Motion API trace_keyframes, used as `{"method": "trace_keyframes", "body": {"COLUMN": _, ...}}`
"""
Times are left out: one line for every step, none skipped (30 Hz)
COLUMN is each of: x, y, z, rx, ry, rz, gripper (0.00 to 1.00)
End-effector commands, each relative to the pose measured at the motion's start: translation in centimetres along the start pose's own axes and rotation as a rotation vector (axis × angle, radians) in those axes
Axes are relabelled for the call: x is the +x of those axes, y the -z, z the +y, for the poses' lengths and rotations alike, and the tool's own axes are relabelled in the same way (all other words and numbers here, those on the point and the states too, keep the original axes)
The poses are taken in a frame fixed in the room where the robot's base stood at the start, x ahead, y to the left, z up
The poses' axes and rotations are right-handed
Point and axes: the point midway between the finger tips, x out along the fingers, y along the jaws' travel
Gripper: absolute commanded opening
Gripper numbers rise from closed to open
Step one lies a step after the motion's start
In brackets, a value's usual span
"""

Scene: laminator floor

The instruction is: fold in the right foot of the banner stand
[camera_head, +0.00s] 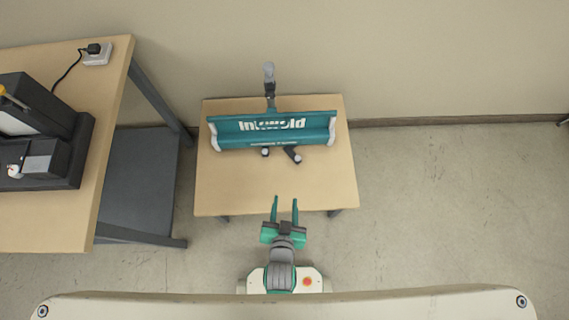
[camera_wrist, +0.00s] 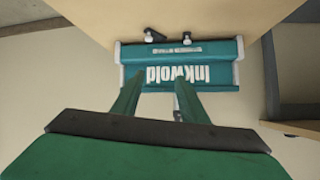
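The banner stand (camera_head: 272,130) is a teal housing with white end caps and "Inkwold" lettering, lying across the small table. Its right foot (camera_head: 292,154) is dark with a pale tip and sticks out at an angle from the front side. The left foot (camera_head: 265,152) looks shorter, close to the housing. The wrist view is turned round: the right foot (camera_wrist: 155,35) shows left of the left foot (camera_wrist: 187,37), beyond the housing (camera_wrist: 205,72). My gripper (camera_head: 284,202) is open and empty, its green fingers apart over the table's front part, short of the feet.
The small wooden table (camera_head: 225,190) has bare surface around the stand. A grey-tipped post (camera_head: 269,85) rises behind the housing, near the wall. A larger table (camera_head: 110,120) on the left holds a dark machine (camera_head: 50,150) and a socket block (camera_head: 97,54). The right floor is clear.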

Motion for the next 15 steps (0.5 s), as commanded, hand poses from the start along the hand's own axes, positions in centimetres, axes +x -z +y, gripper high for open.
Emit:
{"method": "trace_keyframes", "body": {"x": -0.7, "y": 0.1, "z": -0.1, "rx": -0.006, "ry": 0.004, "rz": 0.008, "gripper": 0.40}}
{"method": "trace_keyframes", "body": {"x": -1.0, "y": 0.2, "z": -0.1, "rx": -0.010, "ry": 0.007, "rz": 0.015, "gripper": 0.40}}
{"method": "trace_keyframes", "body": {"x": -1.4, "y": 0.3, "z": -0.1, "rx": -0.014, "ry": 0.010, "rz": 0.021, "gripper": 0.40}}
{"method": "trace_keyframes", "body": {"x": -1.6, "y": 0.4, "z": -0.1, "rx": -0.017, "ry": 0.012, "rz": 0.026, "gripper": 0.40}}
{"method": "trace_keyframes", "body": {"x": -1.8, "y": 0.6, "z": -0.2, "rx": -0.020, "ry": 0.013, "rz": 0.031, "gripper": 0.40}}
{"method": "trace_keyframes", "body": {"x": -2.1, "y": 0.7, "z": -0.2, "rx": -0.022, "ry": 0.015, "rz": 0.036, "gripper": 0.40}}
{"method": "trace_keyframes", "body": {"x": -2.2, "y": 0.7, "z": -0.2, "rx": -0.024, "ry": 0.016, "rz": 0.038, "gripper": 0.40}}
{"method": "trace_keyframes", "body": {"x": -2.3, "y": 0.7, "z": -0.2, "rx": -0.025, "ry": 0.017, "rz": 0.040, "gripper": 0.40}}
{"method": "trace_keyframes", "body": {"x": -2.4, "y": 0.8, "z": -0.2, "rx": -0.026, "ry": 0.018, "rz": 0.043, "gripper": 0.40}}
{"method": "trace_keyframes", "body": {"x": -2.5, "y": 0.8, "z": -0.2, "rx": -0.027, "ry": 0.018, "rz": 0.044, "gripper": 0.40}}
{"method": "trace_keyframes", "body": {"x": -2.5, "y": 0.8, "z": -0.3, "rx": -0.027, "ry": 0.019, "rz": 0.045, "gripper": 0.40}}
{"method": "trace_keyframes", "body": {"x": -2.6, "y": 0.9, "z": -0.3, "rx": -0.027, "ry": 0.019, "rz": 0.046, "gripper": 0.40}}
{"method": "trace_keyframes", "body": {"x": -2.6, "y": 0.9, "z": -0.3, "rx": -0.028, "ry": 0.019, "rz": 0.047, "gripper": 0.40}}
{"method": "trace_keyframes", "body": {"x": -2.6, "y": 0.9, "z": -0.3, "rx": -0.028, "ry": 0.019, "rz": 0.047, "gripper": 0.40}}
{"method": "trace_keyframes", "body": {"x": -2.5, "y": 0.9, "z": -0.3, "rx": -0.027, "ry": 0.019, "rz": 0.047, "gripper": 0.40}}
